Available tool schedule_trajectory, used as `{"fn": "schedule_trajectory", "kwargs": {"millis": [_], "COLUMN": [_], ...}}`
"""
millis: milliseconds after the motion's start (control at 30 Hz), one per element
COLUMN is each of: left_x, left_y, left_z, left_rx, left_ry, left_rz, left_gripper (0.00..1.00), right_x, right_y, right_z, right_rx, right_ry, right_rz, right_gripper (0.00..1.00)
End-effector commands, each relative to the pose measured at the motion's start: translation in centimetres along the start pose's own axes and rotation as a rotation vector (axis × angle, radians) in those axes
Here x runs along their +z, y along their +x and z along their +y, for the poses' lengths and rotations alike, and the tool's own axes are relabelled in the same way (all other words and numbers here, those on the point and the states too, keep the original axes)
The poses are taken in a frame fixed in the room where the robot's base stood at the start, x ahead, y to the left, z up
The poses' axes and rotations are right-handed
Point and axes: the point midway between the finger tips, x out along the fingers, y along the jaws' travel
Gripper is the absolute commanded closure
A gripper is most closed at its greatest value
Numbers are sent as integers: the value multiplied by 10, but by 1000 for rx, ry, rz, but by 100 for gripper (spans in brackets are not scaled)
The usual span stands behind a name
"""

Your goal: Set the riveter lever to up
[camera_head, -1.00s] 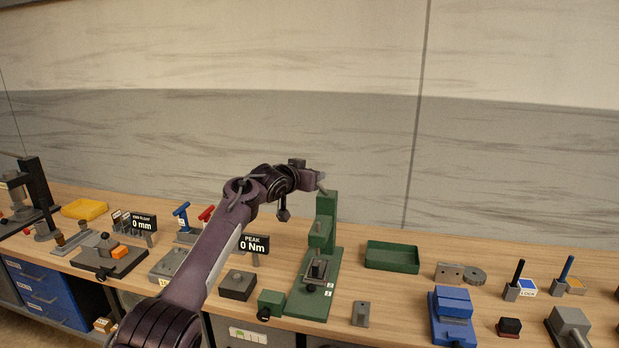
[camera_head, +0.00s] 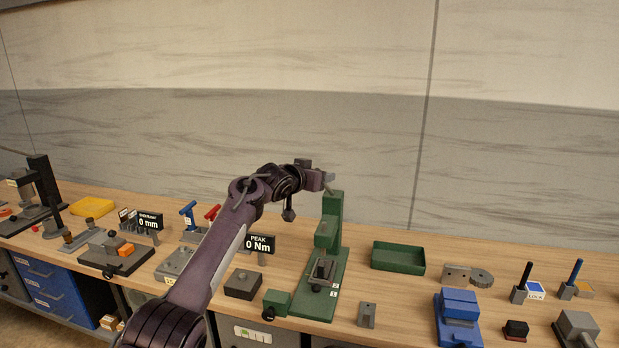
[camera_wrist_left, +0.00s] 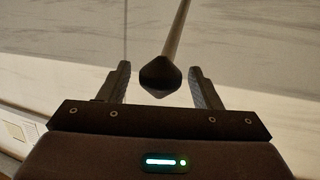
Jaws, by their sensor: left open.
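The green riveter (camera_head: 331,208) stands on the bench in the head view, its column upright on a long green base (camera_head: 318,297). My left gripper (camera_head: 329,179) is at the top of the column. The lever (camera_wrist_left: 177,30) shows in the left wrist view as a thin rod ending in a dark, pointed knob (camera_wrist_left: 160,76). The knob lies between the two fingers of my open left gripper (camera_wrist_left: 160,85), with a gap visible on each side. In the head view the lever is mostly hidden by the gripper, and its angle is hard to tell. My right gripper is out of view.
A green tray (camera_head: 398,266) is right of the riveter. A blue vise (camera_head: 457,318) stands further right. A grey wall (camera_head: 500,165) is behind the bench.

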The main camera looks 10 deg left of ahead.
Motion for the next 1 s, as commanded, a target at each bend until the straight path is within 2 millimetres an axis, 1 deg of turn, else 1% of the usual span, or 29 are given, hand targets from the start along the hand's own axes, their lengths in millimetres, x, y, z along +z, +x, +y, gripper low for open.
{"fn": "schedule_trajectory", "kwargs": {"millis": [167, 300, 500, 600, 767, 1000], "left_x": [3, 4, 3, 3, 1, 1], "left_y": [-16, -34, -58, -66, -72, -72], "left_z": [-1, 0, -1, 0, -1, -1], "left_rx": [-1, 0, 0, -1, -2, -2], "left_ry": [1, 1, 0, 1, 0, 0], "left_rz": [3, 2, 1, -1, -1, -1], "left_gripper": [42, 42, 42, 42, 42, 42], "right_x": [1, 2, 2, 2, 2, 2], "right_y": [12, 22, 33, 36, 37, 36], "right_z": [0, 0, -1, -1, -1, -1], "right_rx": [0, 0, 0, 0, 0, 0], "right_ry": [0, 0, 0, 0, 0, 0], "right_rz": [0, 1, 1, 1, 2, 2], "right_gripper": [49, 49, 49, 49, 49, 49]}}
